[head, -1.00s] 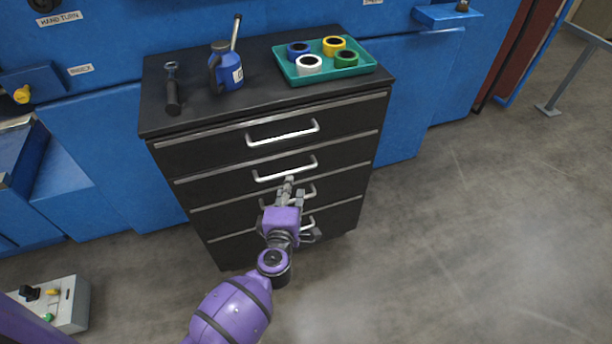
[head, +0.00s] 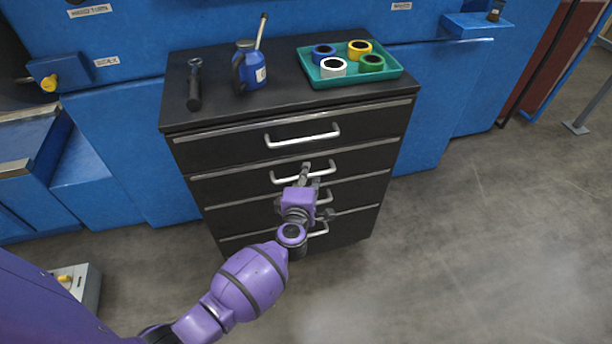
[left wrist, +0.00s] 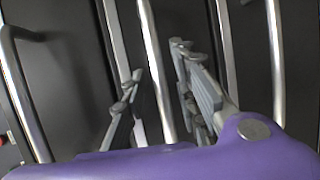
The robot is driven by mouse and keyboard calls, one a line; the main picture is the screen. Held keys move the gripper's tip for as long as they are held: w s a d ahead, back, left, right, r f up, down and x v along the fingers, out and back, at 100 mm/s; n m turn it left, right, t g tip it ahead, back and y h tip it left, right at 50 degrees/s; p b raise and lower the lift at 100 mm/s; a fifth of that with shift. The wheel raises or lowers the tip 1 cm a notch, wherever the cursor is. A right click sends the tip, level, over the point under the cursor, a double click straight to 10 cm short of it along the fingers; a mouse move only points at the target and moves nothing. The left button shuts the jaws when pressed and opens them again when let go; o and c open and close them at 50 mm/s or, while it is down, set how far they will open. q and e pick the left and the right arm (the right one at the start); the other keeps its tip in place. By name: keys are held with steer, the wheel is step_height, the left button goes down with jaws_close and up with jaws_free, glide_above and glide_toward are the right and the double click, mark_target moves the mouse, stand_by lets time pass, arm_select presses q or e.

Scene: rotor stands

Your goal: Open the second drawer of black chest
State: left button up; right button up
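The black chest (head: 185,150) stands in front of the blue machine, with its drawers flush and shut. The second drawer (head: 235,185) has a silver bar handle (head: 284,181) below the top drawer's handle (head: 302,139). My left gripper (head: 311,175) is at the second handle, its fingers partly covering it. In the left wrist view the second handle's bar (left wrist: 155,70) passes between the fingers (left wrist: 158,75), which are apart, with gaps beside the bar. My left gripper and wrist partly hide the lower handles. My right gripper is not in view.
On the chest top are a dark-handled tool (head: 194,90), a blue oil can (head: 250,72) and a teal tray (head: 394,72) holding several tape rolls. A control box (head: 85,285) is at lower left. The grey floor (head: 480,250) right of the chest is clear.

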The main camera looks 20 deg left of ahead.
arm_select(q)
jaws_close()
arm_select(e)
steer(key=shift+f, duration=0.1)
arm_select(q)
steer(key=s+d+p, duration=0.1)
steer(key=s+d, duration=0.6)
steer(key=s, duration=0.4)
steer(key=s+d+p, duration=0.1)
steer(key=s+d, duration=0.7)
steer(key=s, duration=0.4)
steer(key=shift+d, duration=0.25)
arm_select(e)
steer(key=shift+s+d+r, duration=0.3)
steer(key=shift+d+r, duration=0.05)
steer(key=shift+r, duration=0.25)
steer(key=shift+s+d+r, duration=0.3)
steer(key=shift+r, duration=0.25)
arm_select(q)
steer(key=shift+r, duration=0.1)
